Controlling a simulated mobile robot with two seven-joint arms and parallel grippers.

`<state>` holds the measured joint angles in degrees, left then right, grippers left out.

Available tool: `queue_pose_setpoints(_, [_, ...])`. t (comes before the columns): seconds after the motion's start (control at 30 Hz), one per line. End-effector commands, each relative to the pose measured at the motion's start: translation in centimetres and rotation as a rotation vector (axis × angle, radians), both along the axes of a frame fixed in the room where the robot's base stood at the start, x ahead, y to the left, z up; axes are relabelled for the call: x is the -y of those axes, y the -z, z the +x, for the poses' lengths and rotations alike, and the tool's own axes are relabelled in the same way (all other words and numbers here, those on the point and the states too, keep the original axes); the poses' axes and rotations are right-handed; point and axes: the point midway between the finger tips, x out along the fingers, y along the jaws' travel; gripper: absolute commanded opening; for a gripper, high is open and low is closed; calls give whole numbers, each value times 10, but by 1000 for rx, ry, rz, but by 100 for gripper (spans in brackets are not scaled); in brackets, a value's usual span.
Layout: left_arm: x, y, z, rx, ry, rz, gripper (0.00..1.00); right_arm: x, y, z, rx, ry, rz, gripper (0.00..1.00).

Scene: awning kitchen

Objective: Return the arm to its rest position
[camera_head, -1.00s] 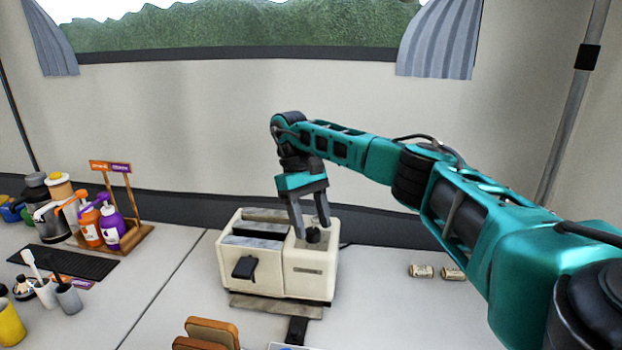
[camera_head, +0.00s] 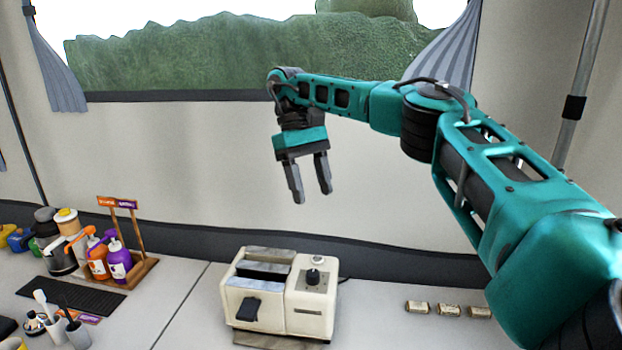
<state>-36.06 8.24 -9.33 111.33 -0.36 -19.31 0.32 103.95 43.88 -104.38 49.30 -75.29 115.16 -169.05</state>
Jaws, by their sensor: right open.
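My right arm reaches in from the right and bends down at the wrist. My right gripper (camera_head: 310,196) hangs fingers-down, open and empty, in the air above the toaster. The toaster (camera_head: 312,321) is cream-coloured, with dark slots on top, a black lever on its front and a dark knob on its top right. It stands on the counter below the gripper, with a clear gap between them. My left gripper is not in view.
Several corks (camera_head: 449,310) lie on the counter right of the toaster. At the left stand a wooden rack (camera_head: 145,268) with orange and purple bottles, a black mat (camera_head: 70,296) and cups with brushes. The counter (camera_head: 185,315) between is clear. A wall and window are behind.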

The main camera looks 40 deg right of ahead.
Motion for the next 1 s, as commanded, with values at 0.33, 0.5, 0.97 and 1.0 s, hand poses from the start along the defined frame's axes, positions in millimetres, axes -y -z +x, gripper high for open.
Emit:
queue_pose_setpoints(0.33, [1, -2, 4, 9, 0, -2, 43, 0, -4, 0, 1, 0, 1, 57])
queue_pose_setpoints(0.5, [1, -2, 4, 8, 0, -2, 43, 0, -4, 0, 1, 0, 1, 57])
queue_pose_setpoints(0.97, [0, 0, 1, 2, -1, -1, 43, -1, 12, 0, -4, -2, 2, 57])
queue_pose_setpoints(1.0, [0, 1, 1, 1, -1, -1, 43, 0, 16, 0, -4, -2, 3, 57])
